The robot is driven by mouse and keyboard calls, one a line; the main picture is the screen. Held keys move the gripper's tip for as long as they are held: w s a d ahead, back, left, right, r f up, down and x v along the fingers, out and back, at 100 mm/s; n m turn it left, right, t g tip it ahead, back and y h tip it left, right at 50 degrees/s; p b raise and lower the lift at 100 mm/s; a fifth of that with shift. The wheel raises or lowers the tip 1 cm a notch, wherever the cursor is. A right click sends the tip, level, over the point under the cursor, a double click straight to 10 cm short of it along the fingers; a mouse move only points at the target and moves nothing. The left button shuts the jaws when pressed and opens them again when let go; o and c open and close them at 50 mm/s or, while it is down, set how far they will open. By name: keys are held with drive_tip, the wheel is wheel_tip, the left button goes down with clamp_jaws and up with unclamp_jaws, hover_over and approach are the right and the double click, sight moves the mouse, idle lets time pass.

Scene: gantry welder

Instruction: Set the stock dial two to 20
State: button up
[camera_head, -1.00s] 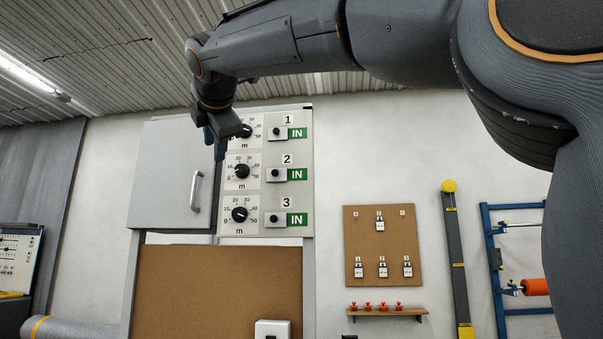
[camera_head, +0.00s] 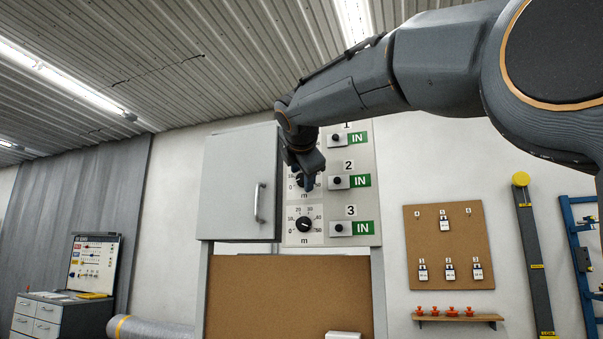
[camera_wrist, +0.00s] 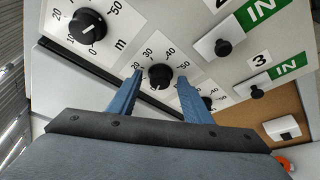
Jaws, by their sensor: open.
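Stock dial two is a black knob on a white scale plate, partly hidden by my gripper in the head view (camera_head: 300,181). In the wrist view the dial two knob (camera_wrist: 160,76) sits between my two blue fingertips. My gripper (camera_wrist: 160,79) is open, with one finger on either side of the knob. I cannot tell whether the fingers touch it. In the head view my gripper (camera_head: 308,184) is in front of the second row of the panel. I cannot read dial two's setting clearly.
Dial three (camera_head: 305,224) is just below, and dial one (camera_wrist: 87,25) shows at the wrist view's upper left. Black sliders with green IN labels (camera_head: 360,180) stand right of the dials. A grey cabinet door with a handle (camera_head: 258,203) is close on the left.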

drive_tip(key=c, duration=1.1)
drive_tip(key=shift+o, duration=0.2)
drive_tip(key=shift+f, duration=0.1)
drive_tip(key=shift+b, duration=0.45)
